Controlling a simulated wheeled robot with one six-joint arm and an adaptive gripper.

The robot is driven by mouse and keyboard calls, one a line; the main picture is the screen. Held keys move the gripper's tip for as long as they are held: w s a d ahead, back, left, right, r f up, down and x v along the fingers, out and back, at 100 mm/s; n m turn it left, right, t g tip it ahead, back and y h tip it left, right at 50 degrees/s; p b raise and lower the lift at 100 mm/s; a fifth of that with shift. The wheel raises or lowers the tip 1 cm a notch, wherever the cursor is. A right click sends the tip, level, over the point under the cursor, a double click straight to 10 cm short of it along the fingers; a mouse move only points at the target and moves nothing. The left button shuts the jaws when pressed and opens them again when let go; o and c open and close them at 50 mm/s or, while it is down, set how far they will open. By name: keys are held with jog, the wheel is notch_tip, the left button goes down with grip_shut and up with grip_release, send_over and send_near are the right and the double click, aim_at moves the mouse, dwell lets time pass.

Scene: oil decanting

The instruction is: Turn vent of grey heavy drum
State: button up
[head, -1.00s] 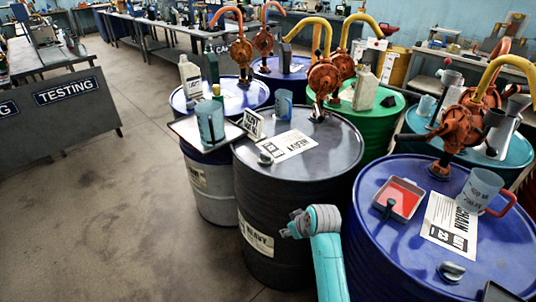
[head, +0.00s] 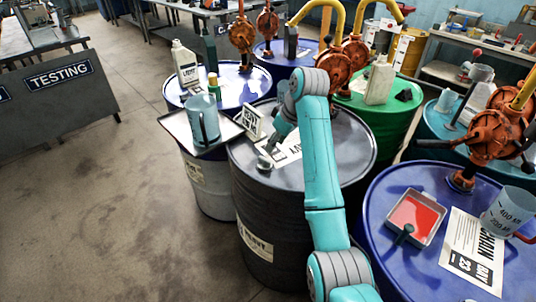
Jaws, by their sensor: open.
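The grey heavy drum (head: 245,195) stands upright in the middle, with a dark top and a "HEAVY" label on its side. Its vent (head: 264,164) is a small metal knob near the left front of the top. My gripper (head: 269,148) is small in view and points down just above the vent. It is open, and I cannot tell whether a finger touches the vent. My teal arm reaches over the drum from the front and hides part of its top and of the paper label (head: 288,152) lying there.
A blue drum (head: 385,225) at right carries a red tray (head: 416,216) and an orange pump (head: 484,140). The floor at left is clear.

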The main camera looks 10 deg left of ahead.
aim_at(266, 159)
jog(key=x, duration=0.9)
jog(key=shift+a+f, duration=0.1)
jog(key=shift+f, duration=0.15)
grip_shut()
